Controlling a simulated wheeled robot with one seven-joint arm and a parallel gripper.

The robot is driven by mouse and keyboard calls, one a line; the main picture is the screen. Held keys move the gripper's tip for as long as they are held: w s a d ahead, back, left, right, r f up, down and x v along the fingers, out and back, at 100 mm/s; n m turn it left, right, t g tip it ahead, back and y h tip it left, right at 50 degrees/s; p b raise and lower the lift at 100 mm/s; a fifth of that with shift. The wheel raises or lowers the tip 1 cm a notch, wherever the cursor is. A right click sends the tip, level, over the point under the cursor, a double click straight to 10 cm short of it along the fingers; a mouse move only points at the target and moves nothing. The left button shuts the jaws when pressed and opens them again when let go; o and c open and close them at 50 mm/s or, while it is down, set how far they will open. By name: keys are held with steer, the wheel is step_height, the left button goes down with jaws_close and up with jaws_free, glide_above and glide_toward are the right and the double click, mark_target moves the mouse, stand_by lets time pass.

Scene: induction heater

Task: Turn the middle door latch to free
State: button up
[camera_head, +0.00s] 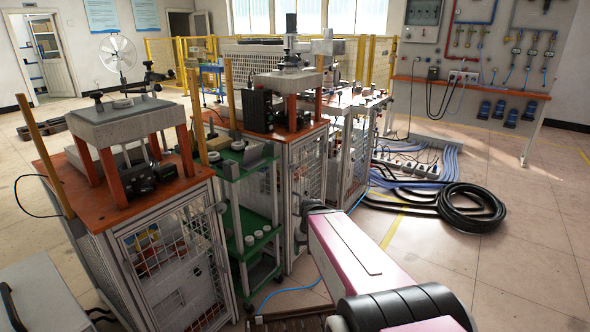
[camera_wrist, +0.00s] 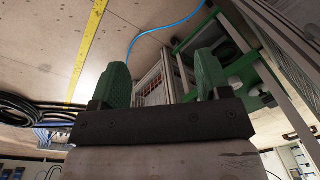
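The middle cabinet's mesh door (camera_head: 309,165) faces right in the head view, below an orange worktop. Its latch cannot be made out clearly; my arm covers the lower part of the door. My gripper (camera_wrist: 163,64) shows in the wrist view with two green fingers spread wide apart and nothing between them. A mesh panel on a light frame (camera_wrist: 152,86) shows beyond the gap between the fingers, apart from them. I cannot tell which door it belongs to. In the head view, my pink and white arm reaches toward the middle cabinet and its end is mostly hidden.
A green shelf cart (camera_head: 246,168) stands between the left cabinet (camera_head: 165,262) and the middle one. A black hose coil (camera_head: 470,207) and blue cables (camera_head: 425,165) lie on the floor to the right. A blue hose (camera_wrist: 165,27) runs near the gripper. Open floor lies at right.

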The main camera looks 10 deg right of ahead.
steer(key=w+a+n+t+y, duration=0.1)
steer(key=w+a+n+y, duration=0.1)
steer(key=w+y, duration=0.35)
steer(key=n+t+y, duration=0.6)
steer(key=t+y, duration=0.1)
steer(key=t, duration=0.5)
glide_toward(296, 169)
steer(key=shift+h, duration=0.25)
steer(key=x, duration=1)
steer(key=shift+w+a+r, duration=0.2)
steer(key=shift+a+r, duration=0.05)
steer(key=c, duration=0.9)
